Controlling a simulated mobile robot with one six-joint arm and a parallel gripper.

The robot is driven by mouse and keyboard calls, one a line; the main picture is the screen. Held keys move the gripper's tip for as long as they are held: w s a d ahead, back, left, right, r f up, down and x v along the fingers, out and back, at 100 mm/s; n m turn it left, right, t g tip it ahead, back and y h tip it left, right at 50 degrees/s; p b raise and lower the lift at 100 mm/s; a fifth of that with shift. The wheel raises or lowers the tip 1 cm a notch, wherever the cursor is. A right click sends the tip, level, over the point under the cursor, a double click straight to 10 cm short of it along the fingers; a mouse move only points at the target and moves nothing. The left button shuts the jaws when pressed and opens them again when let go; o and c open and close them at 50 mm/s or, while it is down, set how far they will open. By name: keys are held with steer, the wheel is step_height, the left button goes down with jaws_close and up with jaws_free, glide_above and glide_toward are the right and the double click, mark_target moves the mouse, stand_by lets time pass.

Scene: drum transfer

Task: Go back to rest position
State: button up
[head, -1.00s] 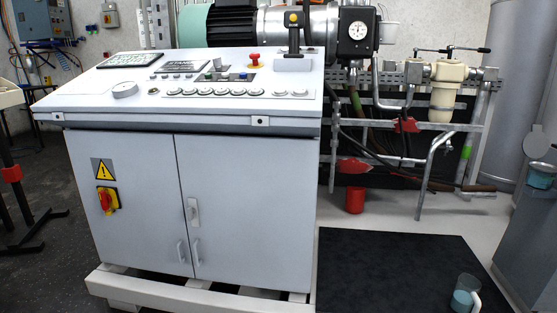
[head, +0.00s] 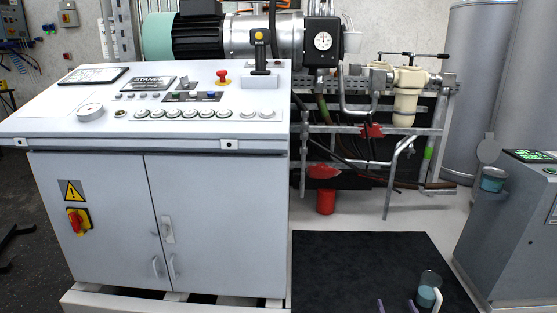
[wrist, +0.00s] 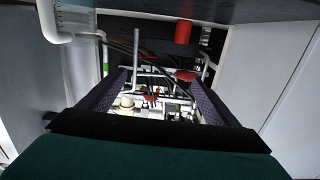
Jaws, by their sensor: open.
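My gripper (head: 396,303) shows at the bottom edge of the head view as two purple fingertips. They are apart, with nothing between them, just left of a clear jug (head: 430,286) with teal content and a white handle. In the wrist view, which looks upside down, my gripper (wrist: 160,78) has its two purple fingers wide apart. Only distant piping lies between them. The jug (wrist: 76,18) shows there partly at the top left. It stands upright on or over the black mat (head: 365,262). My gripper does not visibly touch it.
A white control cabinet (head: 215,215) fills the left. A grey cabinet (head: 505,225) stands at the right with a teal container (head: 493,180) at its side. Pipework, a beige filter (head: 408,95) and a red cylinder (head: 325,202) are behind the mat. The mat's middle is clear.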

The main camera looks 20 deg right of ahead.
steer(key=w+a+r+g+y+p, duration=0.1)
steer(key=w+a+p, duration=0.3)
steer(key=a, duration=0.5)
steer(key=w+a+r+n+g+y+p, duration=0.1)
steer(key=w+a+r+y+p, duration=0.1)
steer(key=a+p, duration=0.45)
steer(key=w+a+r+g+y+p, duration=0.1)
steer(key=w+a+g+p, duration=0.15)
steer(key=a, duration=0.75)
steer(key=s+a+f+n+g+p, duration=0.2)
steer(key=s+a+f+g+p, duration=0.2)
steer(key=s+a+g+p, duration=0.85)
steer(key=s+a+r+g+y+b, duration=0.1)
steer(key=s+a+g, duration=0.1)
steer(key=s, duration=0.9)
steer(key=s+a+n+g+b, duration=0.1)
steer(key=s+a+g, duration=0.2)
steer(key=s, duration=0.9)
steer(key=shift+s+a+r+y, duration=0.25)
steer(key=shift+a+r+y, duration=0.15)
steer(key=shift+a, duration=0.6)
